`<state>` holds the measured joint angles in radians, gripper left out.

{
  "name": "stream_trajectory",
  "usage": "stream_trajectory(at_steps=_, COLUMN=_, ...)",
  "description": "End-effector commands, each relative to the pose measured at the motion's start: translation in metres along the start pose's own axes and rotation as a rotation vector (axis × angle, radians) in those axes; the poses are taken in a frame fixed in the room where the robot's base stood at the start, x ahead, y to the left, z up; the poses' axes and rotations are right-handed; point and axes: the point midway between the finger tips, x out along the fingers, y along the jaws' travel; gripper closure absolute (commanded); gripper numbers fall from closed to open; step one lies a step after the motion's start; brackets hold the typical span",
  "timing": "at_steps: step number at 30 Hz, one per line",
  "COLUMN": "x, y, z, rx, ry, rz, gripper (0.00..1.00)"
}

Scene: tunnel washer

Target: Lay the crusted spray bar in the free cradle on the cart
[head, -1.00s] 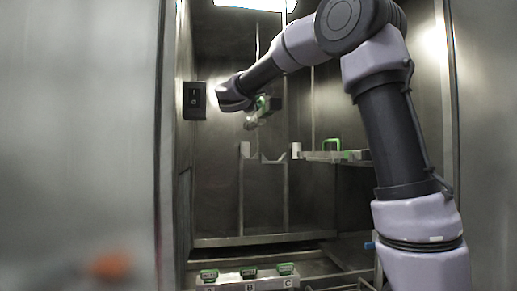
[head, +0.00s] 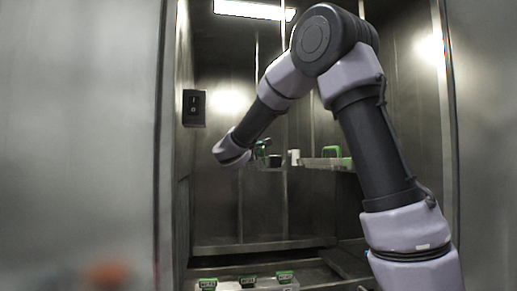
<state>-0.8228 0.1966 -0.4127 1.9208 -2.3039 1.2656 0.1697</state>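My gripper (head: 264,152) is inside the steel chamber, mostly hidden behind my pale wrist link. A small green part (head: 262,143) shows beside it; I cannot tell whether it belongs to the gripper or to something held. A dark piece (head: 275,160) sits just right of the wrist, close to a pale support. The gripper is next to a white upright peg (head: 294,157). I cannot make out a crusted spray bar or a free cradle for certain.
A shelf (head: 315,162) right of the peg carries a green handle (head: 332,151). A dark switch box (head: 194,108) is on the left wall. Steel walls flank the opening.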

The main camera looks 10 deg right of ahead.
Motion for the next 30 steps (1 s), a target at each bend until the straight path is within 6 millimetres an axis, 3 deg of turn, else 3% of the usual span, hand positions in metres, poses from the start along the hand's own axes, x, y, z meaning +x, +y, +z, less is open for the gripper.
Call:
stream_trajectory(at_steps=8, x=0.000, y=-0.002, z=0.000, rx=0.001, ry=-0.001, rz=0.002, gripper=1.00)
stream_trajectory(at_steps=9, x=0.000, y=-0.003, z=0.000, rx=0.000, ry=-0.001, rz=0.000, gripper=0.69)
stream_trajectory(at_steps=11, x=0.000, y=-0.003, z=0.000, rx=0.000, ry=0.000, rz=0.001, gripper=0.50)
stream_trajectory(at_steps=23, x=-0.001, y=-0.003, z=-0.001, rx=0.000, ry=0.001, rz=0.001, gripper=0.50)
stream_trajectory(at_steps=30, x=-0.043, y=-0.002, z=-0.001, rx=0.002, ry=0.004, rz=0.000, gripper=0.50)
